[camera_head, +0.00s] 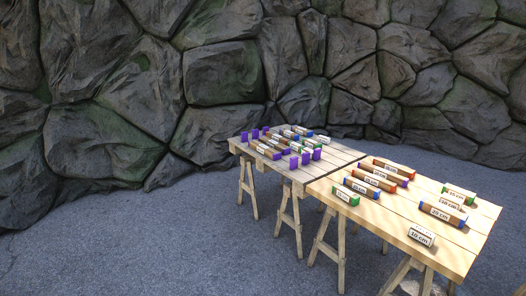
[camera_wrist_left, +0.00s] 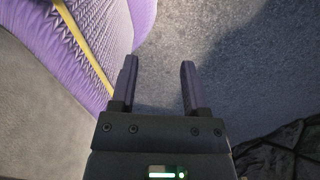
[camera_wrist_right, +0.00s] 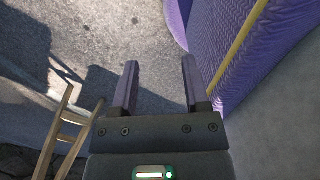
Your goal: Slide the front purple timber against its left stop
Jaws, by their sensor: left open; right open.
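On the far table (camera_head: 292,172) upright purple stops stand in two groups: one group (camera_head: 255,134) at its back left edge and one group (camera_head: 305,158) nearer the right. Several labelled timbers (camera_head: 267,152) lie between and beyond them; they are too small to tell which is the front purple timber. On the near table, one labelled brown timber (camera_head: 381,179) has a purple end. My left gripper (camera_wrist_left: 158,62) is open and empty above grey ground. My right gripper (camera_wrist_right: 160,62) is open and empty above the ground too. Neither gripper shows in the head view.
The near wooden table (camera_head: 395,228) carries several labelled blocks with green, red and blue ends. Both tables stand on trestle legs. A rock wall (camera_head: 220,75) runs behind them. Grey ground (camera_head: 130,240) is clear at the left. Wooden trestle legs (camera_wrist_right: 68,130) show in the right wrist view.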

